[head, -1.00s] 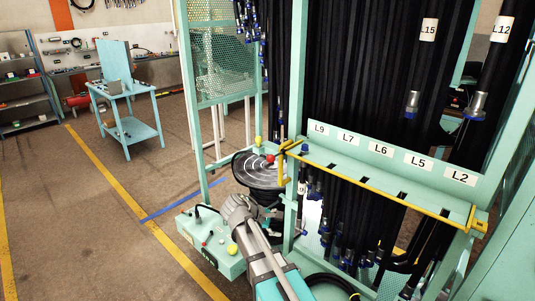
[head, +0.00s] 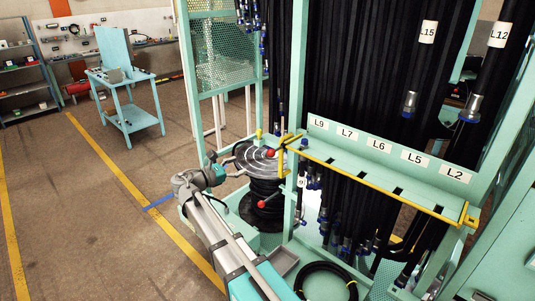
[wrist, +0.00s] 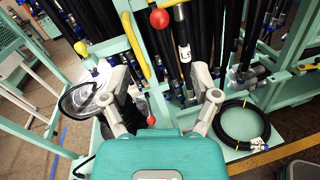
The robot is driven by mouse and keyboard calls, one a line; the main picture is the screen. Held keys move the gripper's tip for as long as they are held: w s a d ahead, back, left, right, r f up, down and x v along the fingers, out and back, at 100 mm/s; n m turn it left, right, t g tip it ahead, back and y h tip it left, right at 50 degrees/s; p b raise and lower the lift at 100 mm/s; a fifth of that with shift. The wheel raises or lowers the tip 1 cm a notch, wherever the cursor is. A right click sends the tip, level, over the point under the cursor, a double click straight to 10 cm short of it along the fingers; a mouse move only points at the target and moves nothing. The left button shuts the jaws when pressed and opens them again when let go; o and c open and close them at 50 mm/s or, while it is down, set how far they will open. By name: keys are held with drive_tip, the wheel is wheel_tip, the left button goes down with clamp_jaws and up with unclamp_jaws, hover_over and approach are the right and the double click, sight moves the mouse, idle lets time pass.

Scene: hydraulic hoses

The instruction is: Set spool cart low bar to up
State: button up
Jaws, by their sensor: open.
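The spool cart holds a black hose spool (head: 263,187) with a pale disc on top. A lower red ball knob (head: 262,203) shows in front of the spool; I cannot make out its bar's angle. An upper red ball knob (head: 269,153) sits higher, near yellow parts. My gripper (head: 236,166) is left of the spool. In the wrist view my gripper (wrist: 165,90) is open, its two fingers spread apart. A red knob (wrist: 151,120) shows between them, low and near the gripper body, and another red knob (wrist: 159,18) is above. The fingers hold nothing.
A hose rack with a yellow rail (head: 385,185) and labelled slots stands to the right. A coiled black hose (head: 327,282) lies at its foot. A blue-green work table (head: 127,100) stands at the back left. The floor to the left is clear.

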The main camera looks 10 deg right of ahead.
sight(268, 154)
drive_tip(key=x, duration=1.4)
drive_tip(key=shift+f, duration=0.1)
drive_tip(key=shift+a, duration=0.1)
